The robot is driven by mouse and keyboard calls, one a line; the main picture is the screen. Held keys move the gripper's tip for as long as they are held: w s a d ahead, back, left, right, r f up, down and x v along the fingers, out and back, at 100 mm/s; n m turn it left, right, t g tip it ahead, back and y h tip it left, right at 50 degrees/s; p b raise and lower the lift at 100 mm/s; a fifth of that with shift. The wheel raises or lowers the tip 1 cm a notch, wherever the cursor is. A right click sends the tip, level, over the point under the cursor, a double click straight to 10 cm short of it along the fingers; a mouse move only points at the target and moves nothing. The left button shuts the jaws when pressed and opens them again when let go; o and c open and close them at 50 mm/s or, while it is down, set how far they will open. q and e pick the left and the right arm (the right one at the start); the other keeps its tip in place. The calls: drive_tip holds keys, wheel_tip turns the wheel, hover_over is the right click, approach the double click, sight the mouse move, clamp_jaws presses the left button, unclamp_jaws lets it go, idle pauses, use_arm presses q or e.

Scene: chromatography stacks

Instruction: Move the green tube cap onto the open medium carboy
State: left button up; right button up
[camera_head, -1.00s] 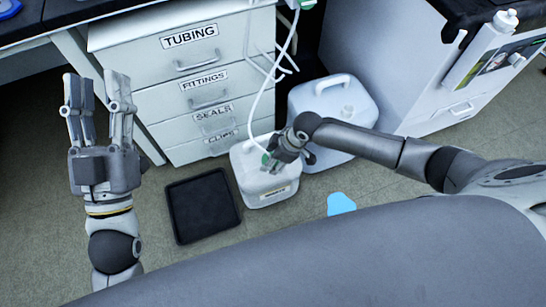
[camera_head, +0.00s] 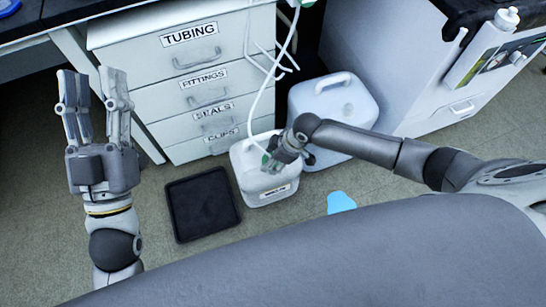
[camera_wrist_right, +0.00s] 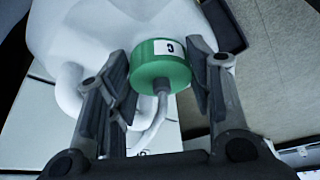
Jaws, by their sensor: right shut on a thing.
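The green tube cap (camera_wrist_right: 160,66), marked with a label, sits between the fingers of my right gripper (camera_wrist_right: 163,80) in the right wrist view. A tube runs out of it. In the head view a little green of the cap (camera_head: 265,159) shows beside my right gripper (camera_head: 276,163), over the front white carboy (camera_head: 254,191). I cannot tell whether the cap touches that carboy's neck. My left gripper (camera_head: 95,92) is open and empty at the left.
A black tray (camera_head: 202,205) lies on the floor left of the front carboy. A light-blue patch (camera_head: 340,202) lies to its right. The drawer cabinet (camera_head: 190,87) stands behind, and a white tube (camera_head: 266,92) hangs in front of it. A grey cabinet (camera_head: 400,70) stands at the right.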

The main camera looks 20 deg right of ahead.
drive_tip(key=o, duration=1.1)
drive_tip(key=o, duration=0.4)
